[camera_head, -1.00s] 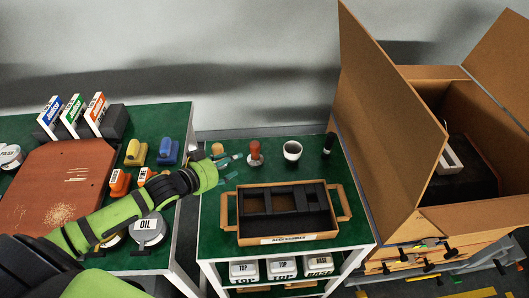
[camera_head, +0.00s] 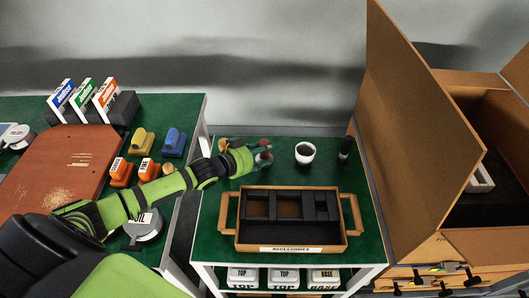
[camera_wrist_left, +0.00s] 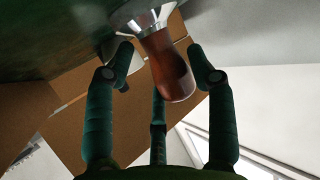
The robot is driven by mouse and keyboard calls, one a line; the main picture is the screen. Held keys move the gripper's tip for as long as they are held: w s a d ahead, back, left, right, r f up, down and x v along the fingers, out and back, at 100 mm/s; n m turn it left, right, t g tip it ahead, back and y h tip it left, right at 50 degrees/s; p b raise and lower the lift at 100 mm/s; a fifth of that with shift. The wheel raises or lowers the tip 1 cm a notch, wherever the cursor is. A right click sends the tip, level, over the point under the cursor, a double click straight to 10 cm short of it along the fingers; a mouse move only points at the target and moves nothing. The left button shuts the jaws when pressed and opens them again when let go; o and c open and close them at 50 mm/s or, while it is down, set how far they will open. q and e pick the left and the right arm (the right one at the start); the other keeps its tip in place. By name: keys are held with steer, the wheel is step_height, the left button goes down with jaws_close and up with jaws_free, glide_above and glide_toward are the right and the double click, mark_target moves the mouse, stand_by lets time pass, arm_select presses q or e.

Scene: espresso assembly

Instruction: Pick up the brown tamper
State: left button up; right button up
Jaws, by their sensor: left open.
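The brown tamper (camera_wrist_left: 170,68) has a glossy reddish-brown handle and a bright metal base. In the left wrist view it is between the spread fingers of my left gripper (camera_wrist_left: 160,85); I see no clear contact. In the head view my left gripper (camera_head: 262,155) is at the tamper's place on the green table, and its fingers mostly hide the tamper. The left gripper is open. My right gripper is not in view.
A white cup (camera_head: 305,154) and a dark cylinder (camera_head: 344,148) stand right of the gripper. A brown accessories tray (camera_head: 228,213) with a black insert lies in front. A large open cardboard box (camera_head: 425,110) stands at the right. A tan-topped item (camera_head: 223,146) is partly hidden behind my arm.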

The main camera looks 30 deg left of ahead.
mark_target(264, 141)
arm_select(q)
steer(key=shift+w+d+f, duration=0.1)
steer(key=shift+w, duration=0.2)
steer(key=shift+c, duration=0.8)
steer(key=shift+s, duration=0.1)
jaws_close()
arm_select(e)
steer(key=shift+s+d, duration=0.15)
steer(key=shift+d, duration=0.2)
arm_select(q)
step_height(264, 141, up, 5)
steer(key=shift+d+f, duration=0.1)
steer(key=shift+f, duration=0.1)
steer(key=d+r+b, duration=0.1)
steer(key=d+r, duration=0.5)
steer(key=d, duration=0.5)
steer(key=shift+d+r+b, duration=0.25)
steer(key=shift+r+b, duration=0.05)
steer(key=shift+b, duration=0.05)
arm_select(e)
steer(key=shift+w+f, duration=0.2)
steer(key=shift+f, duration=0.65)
